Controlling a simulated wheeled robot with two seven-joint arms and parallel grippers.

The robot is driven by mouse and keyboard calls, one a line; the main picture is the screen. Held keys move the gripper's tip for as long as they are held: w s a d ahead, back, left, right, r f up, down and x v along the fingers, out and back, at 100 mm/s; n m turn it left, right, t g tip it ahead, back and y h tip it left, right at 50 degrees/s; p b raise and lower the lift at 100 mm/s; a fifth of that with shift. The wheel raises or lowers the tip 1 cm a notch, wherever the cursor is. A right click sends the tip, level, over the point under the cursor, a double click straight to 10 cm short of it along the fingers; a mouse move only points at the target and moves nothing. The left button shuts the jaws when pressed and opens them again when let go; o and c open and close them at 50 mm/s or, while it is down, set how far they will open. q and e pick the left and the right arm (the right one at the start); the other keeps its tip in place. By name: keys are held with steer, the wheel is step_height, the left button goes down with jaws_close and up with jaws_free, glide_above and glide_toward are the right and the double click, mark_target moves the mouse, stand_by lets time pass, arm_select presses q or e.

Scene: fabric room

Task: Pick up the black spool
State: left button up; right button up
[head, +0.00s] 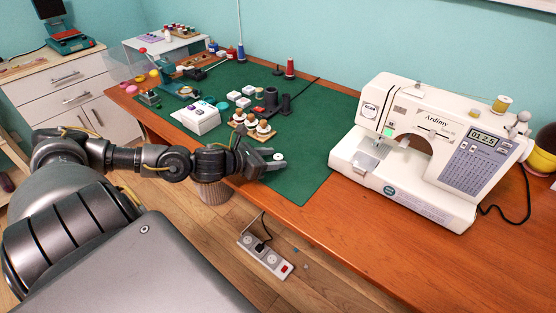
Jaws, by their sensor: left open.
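Dark, spool-like upright pieces stand on the green mat (318,160) near its middle. The taller one (271,97) looks like the black spool, and a second dark one (285,104) is just right of it; at this size I cannot tell for sure which is the spool. My left gripper (277,160) is over the near edge of the mat, open and empty. It is nearer to me than the dark pieces and well apart from them. My right gripper is not in view.
A wooden holder with white-topped pieces (262,131) lies between my left gripper and the dark pieces. A white box (195,119) is to the left. Red (290,68) and blue (241,52) thread cones stand behind. A sewing machine (420,150) fills the right side.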

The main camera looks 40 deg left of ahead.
arm_select(q)
steer(key=shift+x, duration=1.3)
steer(key=c, duration=1.1)
steer(key=shift+o, duration=0.2)
steer(key=shift+r, duration=0.1)
